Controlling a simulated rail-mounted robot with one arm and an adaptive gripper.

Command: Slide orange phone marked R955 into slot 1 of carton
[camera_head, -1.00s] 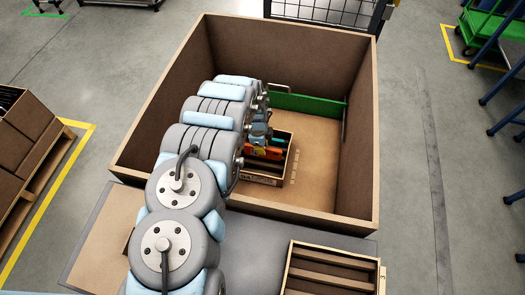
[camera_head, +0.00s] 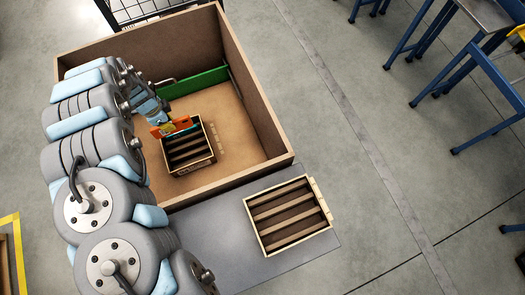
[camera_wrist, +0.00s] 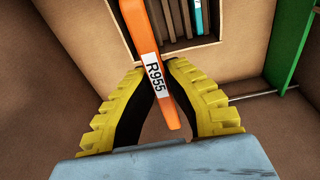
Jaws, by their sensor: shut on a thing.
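My gripper (camera_head: 161,127) is shut on the orange phone (camera_head: 183,123), inside the big brown box. In the wrist view the yellow fingers of my gripper (camera_wrist: 155,78) pinch the orange phone (camera_wrist: 168,95), whose white label reads R955. The phone is tilted, at the far end of a slotted wooden carton (camera_head: 191,171) on the box floor. A teal item (camera_wrist: 198,18) stands in that carton. Whether the phone is clear of the carton is hard to tell. A second slotted carton (camera_head: 263,247) sits on the grey table outside, its slots looking empty.
The big box's front wall (camera_head: 235,179) stands between the two cartons. A green panel (camera_head: 195,84) and a metal bar lie along the box's far side. Bare box floor (camera_head: 228,125) shows right of the inner carton. The grey table (camera_head: 215,245) is clear around the second carton.

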